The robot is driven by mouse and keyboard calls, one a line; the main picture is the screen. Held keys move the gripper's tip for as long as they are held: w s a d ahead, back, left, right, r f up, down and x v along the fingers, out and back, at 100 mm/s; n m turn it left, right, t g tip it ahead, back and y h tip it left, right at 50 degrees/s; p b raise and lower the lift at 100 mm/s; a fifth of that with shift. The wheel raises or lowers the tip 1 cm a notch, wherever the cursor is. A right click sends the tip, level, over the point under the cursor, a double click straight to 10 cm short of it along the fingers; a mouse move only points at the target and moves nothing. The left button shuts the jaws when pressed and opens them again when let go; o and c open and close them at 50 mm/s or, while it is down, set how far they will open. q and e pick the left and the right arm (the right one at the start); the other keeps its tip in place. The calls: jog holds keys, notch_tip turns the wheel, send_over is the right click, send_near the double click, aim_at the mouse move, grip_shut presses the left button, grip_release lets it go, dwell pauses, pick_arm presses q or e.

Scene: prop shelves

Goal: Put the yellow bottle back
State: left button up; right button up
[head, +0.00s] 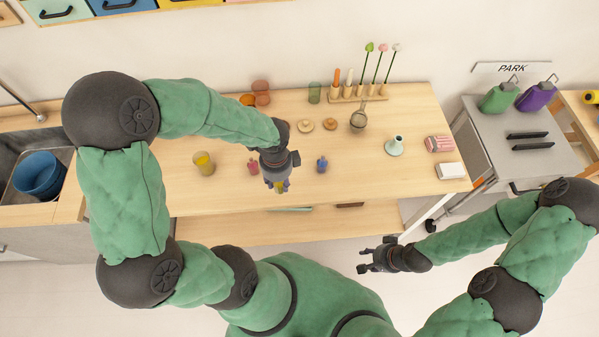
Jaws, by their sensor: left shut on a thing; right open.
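My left gripper (276,184) is over the front part of the wooden table, between a small pink bottle (253,166) and a small blue bottle (322,164). It is shut on a small yellow bottle (284,187), mostly hidden by the fingers. I cannot tell whether the bottle touches the table. The pink bottle is just left of the gripper and the blue one stands apart to its right. My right gripper (364,259) is open and empty, in front of the table and clear of it.
The wooden table (410,110) also holds a yellow-filled glass (204,163), a strainer (359,120), a pale green vase (394,146) and a peg rack (357,97). A sink with a blue bowl (39,173) is left. A grey cart (545,160) is right. The table's right-front area is bare.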

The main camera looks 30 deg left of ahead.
pick_arm(q)
jog(key=w+a+f, duration=0.1)
jog(key=w+f, duration=0.2)
jog(key=w, duration=0.1)
jog(key=w+a+f, duration=0.1)
jog(key=w+f, duration=0.2)
jog(key=w, duration=0.1)
jog(key=w+a+f+b, duration=0.1)
jog(key=w+f, duration=0.2)
jog(key=w, duration=0.1)
jog(key=shift+w+a+f, duration=0.15)
jog(key=shift+w+a, duration=0.15)
jog(key=shift+w, duration=0.05)
jog(key=shift+w+a+f, duration=0.1)
jog(key=shift+w+f, duration=0.1)
jog(key=shift+f, duration=0.1)
jog(key=shift+w+f, duration=0.1)
jog(key=shift+f, duration=1.45)
jog(key=shift+f, duration=0.1)
jog(key=shift+f+b, duration=0.15)
jog(key=shift+b, duration=0.15)
jog(key=o, duration=1.2)
